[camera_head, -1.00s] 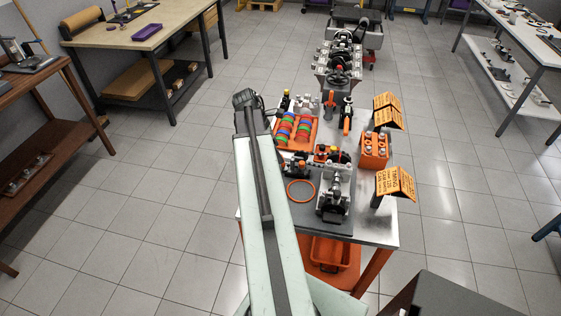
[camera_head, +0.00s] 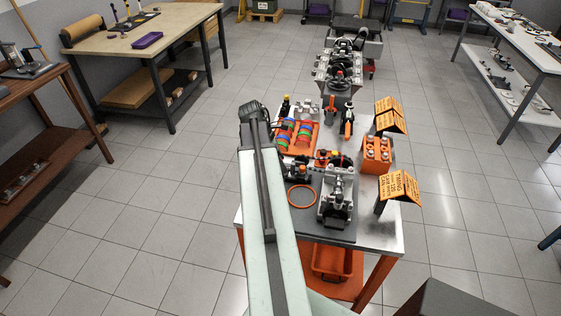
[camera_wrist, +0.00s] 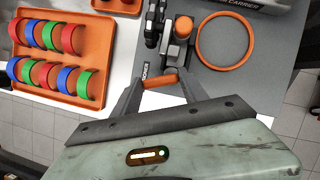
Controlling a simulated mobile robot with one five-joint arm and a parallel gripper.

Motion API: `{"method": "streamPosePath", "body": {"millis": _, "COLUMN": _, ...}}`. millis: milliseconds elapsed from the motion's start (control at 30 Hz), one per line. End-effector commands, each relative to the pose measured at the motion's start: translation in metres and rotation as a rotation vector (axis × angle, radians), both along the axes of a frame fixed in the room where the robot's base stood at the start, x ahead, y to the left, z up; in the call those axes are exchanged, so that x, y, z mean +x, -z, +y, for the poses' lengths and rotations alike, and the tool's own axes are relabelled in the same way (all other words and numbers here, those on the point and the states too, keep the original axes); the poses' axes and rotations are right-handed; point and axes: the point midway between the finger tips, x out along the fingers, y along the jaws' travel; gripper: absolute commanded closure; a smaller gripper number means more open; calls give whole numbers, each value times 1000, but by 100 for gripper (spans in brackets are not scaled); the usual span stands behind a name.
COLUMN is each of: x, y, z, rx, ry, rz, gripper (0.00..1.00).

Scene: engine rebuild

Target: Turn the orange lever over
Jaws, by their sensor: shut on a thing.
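The orange lever (camera_wrist: 160,82) shows in the wrist view as a short orange bar at the near side of a dark grey fixture (camera_wrist: 170,48). My gripper (camera_wrist: 158,84) has its two dark fingers on either side of the lever and is shut on it. A round orange knob (camera_wrist: 183,27) stands on the fixture just beyond. In the head view my arm covers the gripper, and I cannot make out the lever there.
An orange tray (camera_wrist: 70,98) of coloured rings lies left of the gripper. A flat orange ring (camera_wrist: 198,42) lies on the grey mat (camera_wrist: 285,45) to the right. Two orange signs and an orange holder (camera_head: 376,150) stand along the bench's right side.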

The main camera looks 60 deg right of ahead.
Motion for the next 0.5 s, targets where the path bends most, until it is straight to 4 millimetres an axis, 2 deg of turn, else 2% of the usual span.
{"method": "streamPosePath", "body": {"millis": 500, "x": -3, "y": 0, "z": -6, "rx": 0, "ry": 326, "rz": 2, "gripper": 90}}
